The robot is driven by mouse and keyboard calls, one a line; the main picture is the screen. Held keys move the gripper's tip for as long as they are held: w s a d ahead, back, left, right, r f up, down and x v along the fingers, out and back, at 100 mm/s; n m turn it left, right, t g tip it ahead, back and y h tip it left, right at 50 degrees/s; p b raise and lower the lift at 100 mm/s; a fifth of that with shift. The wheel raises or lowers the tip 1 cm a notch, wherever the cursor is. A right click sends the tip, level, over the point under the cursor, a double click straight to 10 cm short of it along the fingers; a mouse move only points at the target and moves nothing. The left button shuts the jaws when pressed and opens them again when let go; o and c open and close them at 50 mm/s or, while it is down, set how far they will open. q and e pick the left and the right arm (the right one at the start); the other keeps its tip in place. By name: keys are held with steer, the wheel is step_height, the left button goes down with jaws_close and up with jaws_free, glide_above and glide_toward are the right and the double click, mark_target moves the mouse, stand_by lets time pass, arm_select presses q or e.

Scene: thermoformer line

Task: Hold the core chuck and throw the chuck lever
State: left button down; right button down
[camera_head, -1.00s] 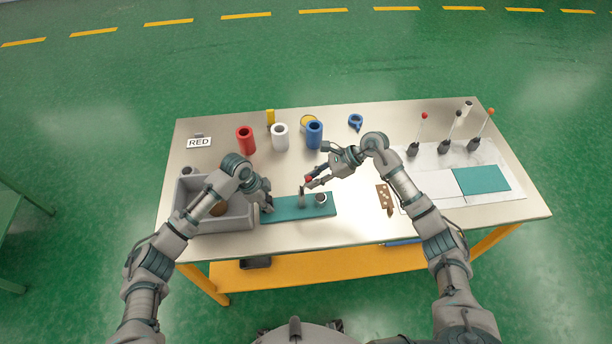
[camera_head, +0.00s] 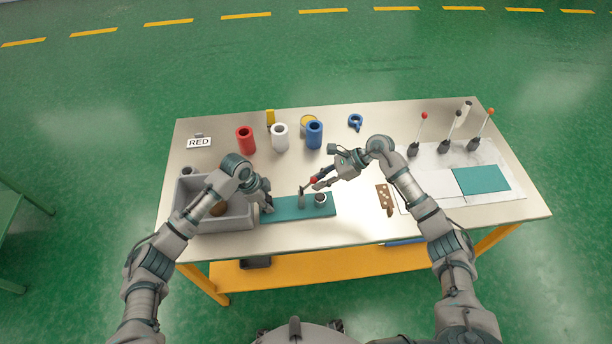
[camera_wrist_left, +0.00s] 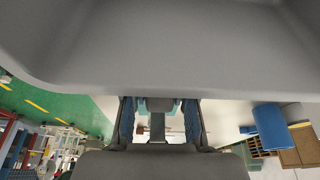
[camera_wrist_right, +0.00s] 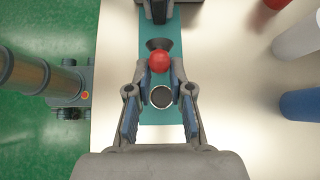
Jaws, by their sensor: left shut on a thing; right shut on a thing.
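The core chuck's teal base (camera_head: 288,212) lies near the table's front edge, with a dark-mouthed round chuck (camera_head: 320,198) on its right part. A grey lever post (camera_head: 301,201) stands beside it, tipped with a red knob (camera_head: 313,180). My right gripper (camera_head: 317,184) is shut on the red knob; in the right wrist view the knob (camera_wrist_right: 159,62) lies between its fingertips. My left gripper (camera_head: 267,208) is shut at the base's left end. The left wrist view shows teal between its fingers (camera_wrist_left: 160,107), but the exact contact is hidden.
A grey bin (camera_head: 225,222) stands left of the base. Red (camera_head: 245,140), white (camera_head: 280,137) and blue (camera_head: 314,135) cylinders stand behind. A brown dotted piece (camera_head: 384,197) lies to the right, before a board (camera_head: 430,187) and upright red- and orange-tipped levers.

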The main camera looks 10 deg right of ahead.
steer(key=shift+d+f, duration=0.55)
steer(key=shift+f, duration=0.1)
steer(key=shift+d+f, duration=0.35)
steer(key=shift+f, duration=0.6)
steer(key=shift+d+f, duration=0.1)
steer(key=shift+f, duration=0.75)
